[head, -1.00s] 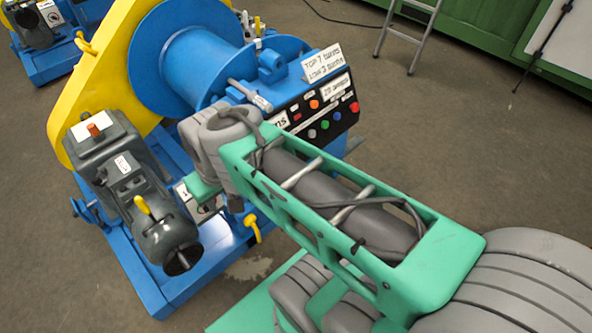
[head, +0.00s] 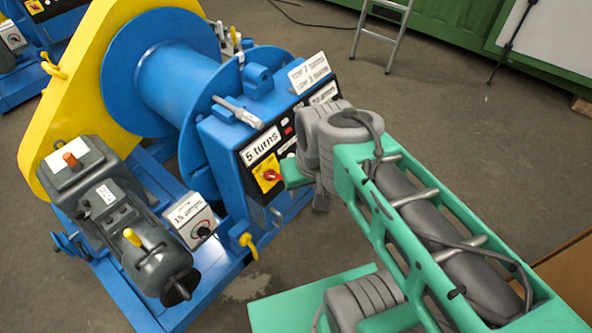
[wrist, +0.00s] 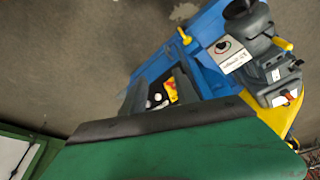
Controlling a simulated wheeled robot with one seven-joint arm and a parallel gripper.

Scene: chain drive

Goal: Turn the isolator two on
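A rotary isolator (head: 269,175) with a red knob on a yellow plate is on the dark control panel of the blue winch, below the "5 turns" label. No number for it is readable. In the head view my arm's green and grey end is just right of it, and the fingers are mostly hidden. In the wrist view my gripper (wrist: 160,92) shows two dark fingers apart, with nothing held. The yellow plate and red knob (wrist: 172,90) show between and beyond them, close to the right finger. Contact cannot be told.
A "15 amps" box with a dial (head: 198,222) and a grey motor (head: 145,255) are on the winch's left side. A yellow handle (head: 247,243) sticks out below the panel. A ladder (head: 383,30) stands behind.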

